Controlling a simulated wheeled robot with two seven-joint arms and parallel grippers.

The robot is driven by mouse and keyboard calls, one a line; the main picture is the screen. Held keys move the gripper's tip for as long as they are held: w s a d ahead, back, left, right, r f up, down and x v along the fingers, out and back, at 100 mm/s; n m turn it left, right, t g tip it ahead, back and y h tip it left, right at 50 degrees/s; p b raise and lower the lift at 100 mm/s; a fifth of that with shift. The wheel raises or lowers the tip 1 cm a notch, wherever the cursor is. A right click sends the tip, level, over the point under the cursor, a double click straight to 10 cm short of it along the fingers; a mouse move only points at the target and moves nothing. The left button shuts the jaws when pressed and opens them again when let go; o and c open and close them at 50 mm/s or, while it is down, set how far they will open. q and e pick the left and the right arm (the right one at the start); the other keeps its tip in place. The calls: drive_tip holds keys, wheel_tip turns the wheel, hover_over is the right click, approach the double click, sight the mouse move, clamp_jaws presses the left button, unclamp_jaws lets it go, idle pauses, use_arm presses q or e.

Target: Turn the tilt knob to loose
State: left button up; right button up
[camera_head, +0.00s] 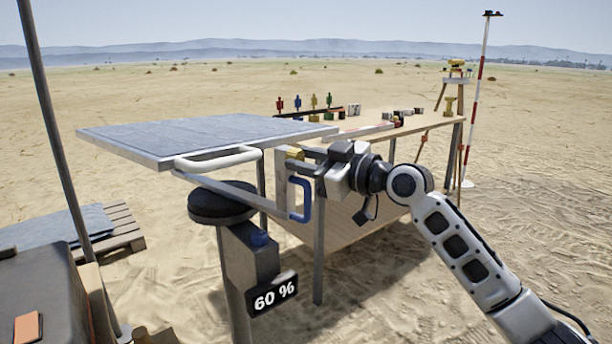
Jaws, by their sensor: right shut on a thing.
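A grey sieve-like tray (200,135) with a metal rim lies nearly level on a frame at the centre left. A white handle (218,160) sticks out from its front edge, and a blue handle (304,200) hangs below its right end. A small brass-coloured knob (294,153) shows at the right end of the frame; I take it as the tilt knob. My right gripper (309,164) comes in from the right and is shut at this knob, its fingers partly hiding it. Any loose or tight marking is too small to read. My left gripper is out of view.
A post with a "60 %" sign (274,294) and a round dark top (221,203) stands under the tray. Behind is a wooden table (400,135) with small coloured figures and blocks. A pallet (120,232) lies left. Open sand surrounds everything.

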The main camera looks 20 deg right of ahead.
drive_tip(key=shift+f+n+b, duration=0.15)
drive_tip(key=shift+n+b, duration=0.15)
drive_tip(key=shift+n, duration=0.3)
drive_tip(key=n+b, duration=0.1)
drive_tip(key=n, duration=0.2)
drive_tip(key=shift+n+b, duration=0.3)
drive_tip(key=shift+b, duration=0.1)
drive_tip(key=n+b, duration=0.1)
drive_tip(key=n, duration=0.4)
drive_tip(key=shift+n, duration=0.8)
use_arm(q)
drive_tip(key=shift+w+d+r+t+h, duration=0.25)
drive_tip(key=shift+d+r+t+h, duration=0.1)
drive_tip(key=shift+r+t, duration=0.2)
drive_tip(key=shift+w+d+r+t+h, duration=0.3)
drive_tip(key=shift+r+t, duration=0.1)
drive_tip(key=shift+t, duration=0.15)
use_arm(e)
drive_tip(key=shift+n, duration=0.3)
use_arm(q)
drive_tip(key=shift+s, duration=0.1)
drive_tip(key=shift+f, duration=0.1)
use_arm(e)
drive_tip(key=o, duration=1)
